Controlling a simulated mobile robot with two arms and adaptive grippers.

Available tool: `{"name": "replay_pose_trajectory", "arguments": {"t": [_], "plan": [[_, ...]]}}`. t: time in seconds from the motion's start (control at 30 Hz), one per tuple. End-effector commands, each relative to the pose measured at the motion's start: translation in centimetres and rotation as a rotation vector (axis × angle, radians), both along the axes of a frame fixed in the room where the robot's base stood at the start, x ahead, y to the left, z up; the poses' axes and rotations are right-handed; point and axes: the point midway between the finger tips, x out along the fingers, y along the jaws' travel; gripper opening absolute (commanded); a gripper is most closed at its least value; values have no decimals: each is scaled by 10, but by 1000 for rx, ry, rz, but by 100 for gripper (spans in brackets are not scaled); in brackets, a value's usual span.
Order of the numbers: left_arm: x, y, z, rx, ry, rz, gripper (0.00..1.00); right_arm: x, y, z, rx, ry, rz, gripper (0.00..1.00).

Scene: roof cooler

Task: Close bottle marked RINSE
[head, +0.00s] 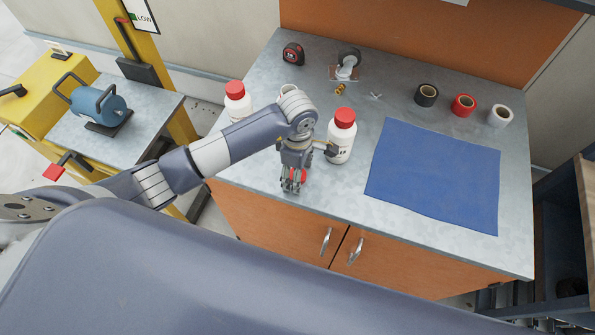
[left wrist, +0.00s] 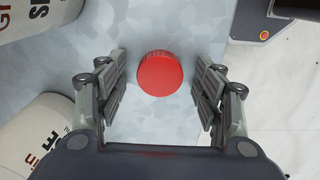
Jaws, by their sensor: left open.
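A loose red cap (head: 301,175) lies on the grey counter near its front edge. In the left wrist view the cap (left wrist: 160,74) sits between the spread fingers of my left gripper (left wrist: 160,90), with gaps on both sides. The left gripper (head: 292,182) is open and points down over the cap. A white bottle (head: 288,89) behind my left arm shows a pale, capless top; its body is mostly hidden. White bottles with red caps stand at left (head: 238,104) and right (head: 340,141). No label reads clearly as RINSE. My right gripper is not in view.
A blue mat (head: 435,175) covers the right of the counter (head: 350,215). Tape rolls (head: 463,105), a tape measure (head: 293,54) and a caster (head: 347,65) lie toward the back. The capped right bottle stands close beside my left gripper.

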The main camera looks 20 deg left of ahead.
Motion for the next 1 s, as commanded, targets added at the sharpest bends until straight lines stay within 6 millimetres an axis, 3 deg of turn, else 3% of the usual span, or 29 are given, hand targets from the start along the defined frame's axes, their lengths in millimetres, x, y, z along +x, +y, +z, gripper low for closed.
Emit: {"name": "replay_pose_trajectory", "arguments": {"t": [0.23,0.5,1.0], "plan": [[0,0,0,0,-1,0,62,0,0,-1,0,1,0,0],[0,0,0,0,-1,0,31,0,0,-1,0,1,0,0],[1,0,5,-1,-3,0,31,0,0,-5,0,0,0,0]]}}
